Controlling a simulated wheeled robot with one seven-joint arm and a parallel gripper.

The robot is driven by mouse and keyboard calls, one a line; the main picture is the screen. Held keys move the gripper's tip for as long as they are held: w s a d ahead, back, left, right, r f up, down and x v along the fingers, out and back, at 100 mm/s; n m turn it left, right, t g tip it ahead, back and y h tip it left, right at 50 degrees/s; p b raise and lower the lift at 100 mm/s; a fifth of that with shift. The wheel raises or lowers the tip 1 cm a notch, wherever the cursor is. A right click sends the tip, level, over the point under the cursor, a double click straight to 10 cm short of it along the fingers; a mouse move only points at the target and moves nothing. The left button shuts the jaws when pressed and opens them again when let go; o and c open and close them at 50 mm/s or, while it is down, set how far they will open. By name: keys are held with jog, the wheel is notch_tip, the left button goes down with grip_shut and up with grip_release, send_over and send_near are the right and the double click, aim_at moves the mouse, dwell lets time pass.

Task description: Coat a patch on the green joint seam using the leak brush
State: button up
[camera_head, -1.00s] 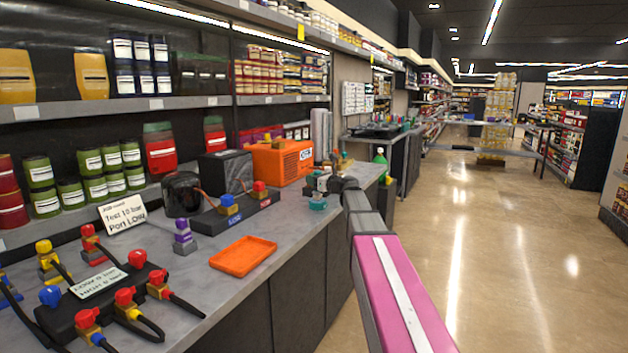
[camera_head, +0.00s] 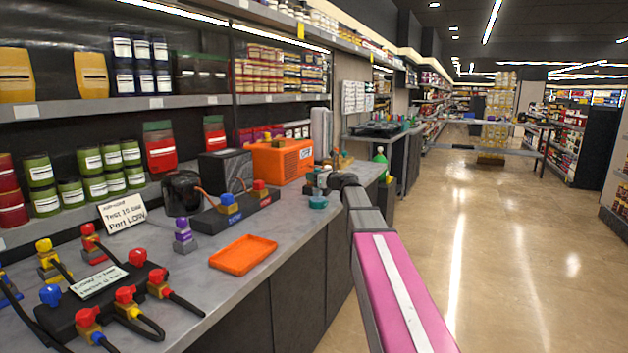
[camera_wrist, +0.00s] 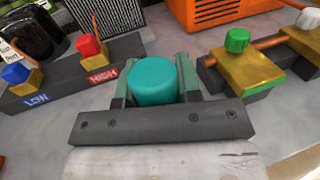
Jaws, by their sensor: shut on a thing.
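My gripper (camera_wrist: 156,85) is shut on a teal round-topped piece (camera_wrist: 152,82), which I take to be the leak brush. Its bristles are hidden beneath it. The teal piece also shows in the head view (camera_head: 318,202), at the bench's right edge. A green knob (camera_wrist: 237,40) sits on a brass block (camera_wrist: 245,68) with a copper pipe, to the right of my gripper in the wrist view. The held piece is apart from this green-marked joint in the picture.
A dark gauge bar with LOW and HIGH labels (camera_wrist: 70,76) lies left of my gripper. An orange box (camera_head: 282,161) stands behind. An orange tray (camera_head: 243,255) and a black manifold with several coloured valves (camera_head: 95,305) lie nearer on the grey bench. The aisle floor is clear.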

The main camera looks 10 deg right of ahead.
jog(key=shift+r, duration=2.95)
